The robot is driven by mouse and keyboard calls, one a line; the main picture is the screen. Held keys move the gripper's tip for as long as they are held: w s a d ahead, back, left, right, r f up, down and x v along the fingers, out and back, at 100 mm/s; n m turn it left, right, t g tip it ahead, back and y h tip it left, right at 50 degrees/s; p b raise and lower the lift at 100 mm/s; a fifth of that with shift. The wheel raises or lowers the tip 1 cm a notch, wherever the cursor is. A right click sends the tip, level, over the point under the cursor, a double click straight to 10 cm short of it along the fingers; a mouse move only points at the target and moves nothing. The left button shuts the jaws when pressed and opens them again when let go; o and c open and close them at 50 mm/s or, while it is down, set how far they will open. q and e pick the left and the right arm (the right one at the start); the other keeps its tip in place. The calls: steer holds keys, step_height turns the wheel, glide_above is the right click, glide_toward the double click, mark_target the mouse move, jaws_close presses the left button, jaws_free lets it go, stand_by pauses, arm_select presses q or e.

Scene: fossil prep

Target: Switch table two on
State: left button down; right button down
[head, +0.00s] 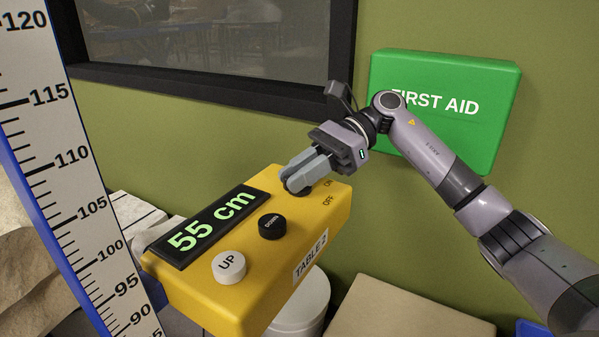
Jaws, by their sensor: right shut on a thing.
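The yellow control box (205,295) labelled TABLE 2 is at the lower middle of the head view. Its display (205,228) is lit and reads 55 cm in green. A white UP button (229,266) and a black DOWN button (271,226) sit on its top face. My right gripper (297,182) is at the far right end of the top face, beside the ON and OFF marks, shut on the switch knob there. The fingers hide most of the knob, so its setting cannot be told. My left gripper is not in view.
A tall white measuring scale (68,165) with a blue edge stands at the left. A green first aid box (480,110) hangs on the wall behind my right arm. A dark-framed window (215,80) is at the back. A white round container (303,305) and a beige box (395,310) stand below.

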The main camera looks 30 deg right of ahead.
steer(key=c, duration=1.1)
jaws_free()
steer(key=shift+d, duration=0.15)
steer(key=v, duration=0.7)
